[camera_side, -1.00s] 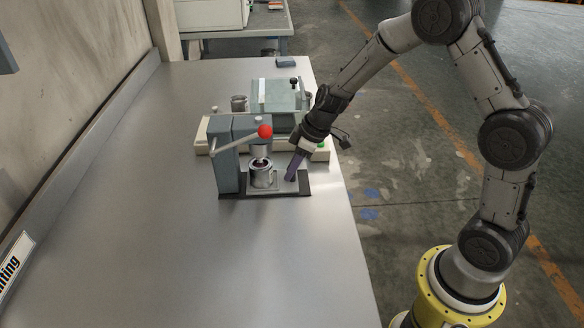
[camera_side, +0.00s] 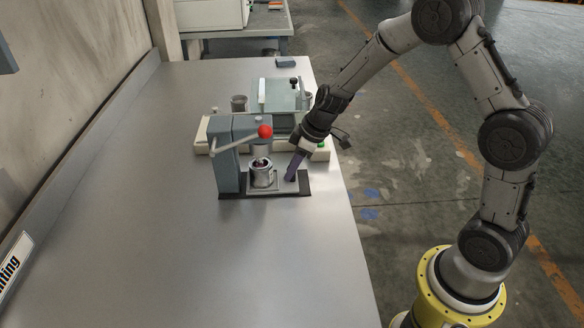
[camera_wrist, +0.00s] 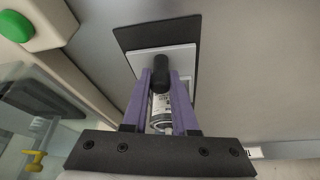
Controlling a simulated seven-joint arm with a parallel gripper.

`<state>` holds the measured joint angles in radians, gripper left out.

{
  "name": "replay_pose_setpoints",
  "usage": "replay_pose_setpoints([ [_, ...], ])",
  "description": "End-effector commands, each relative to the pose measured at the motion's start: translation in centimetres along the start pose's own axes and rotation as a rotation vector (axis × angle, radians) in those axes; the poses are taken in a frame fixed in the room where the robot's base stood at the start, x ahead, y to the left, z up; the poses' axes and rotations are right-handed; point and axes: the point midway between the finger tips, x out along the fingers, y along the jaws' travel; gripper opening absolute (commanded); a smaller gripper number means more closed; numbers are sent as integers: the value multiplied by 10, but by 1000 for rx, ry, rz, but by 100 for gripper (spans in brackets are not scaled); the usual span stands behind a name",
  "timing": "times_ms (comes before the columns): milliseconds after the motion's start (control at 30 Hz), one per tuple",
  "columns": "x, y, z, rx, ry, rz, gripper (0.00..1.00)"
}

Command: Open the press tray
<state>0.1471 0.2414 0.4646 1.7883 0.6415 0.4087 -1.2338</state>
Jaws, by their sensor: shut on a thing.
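The press (camera_side: 228,150) is a blue-grey column on a dark base plate, with a lever ending in a red ball (camera_side: 265,131). Its pale flat tray (camera_side: 275,187) lies low on the base and also shows in the wrist view (camera_wrist: 178,59). A metal cup (camera_side: 263,176) stands upright on it under the press head. My gripper (camera_side: 290,178) points down at the tray's right end, its purple fingers shut on a black knob-like handle (camera_wrist: 160,70). In the side view the fingers hide the handle. A shiny labelled surface shows between the fingers in the wrist view; I cannot tell what it is.
Behind the press is a cream-based device with a glassy pale green top (camera_side: 277,93) and a green button (camera_wrist: 15,26), close to my gripper. A small container (camera_side: 239,104) stands beside it. The bench's right edge is near; its front left surface is clear.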

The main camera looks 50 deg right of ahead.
Motion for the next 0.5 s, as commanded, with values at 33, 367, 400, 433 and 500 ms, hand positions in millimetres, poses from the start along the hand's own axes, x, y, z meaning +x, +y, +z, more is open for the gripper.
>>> replay_pose_setpoints([
  [33, -1, 0, -1, -1, 1, 0, 0],
  [367, -5, 4, 7, 3, 2, 2, 0],
  [400, -7, 6, 14, 3, 1, 2, 0],
  [433, -10, 7, 19, 5, 1, 2, 0],
  [500, -16, 11, 33, 7, 2, 3, 0],
])
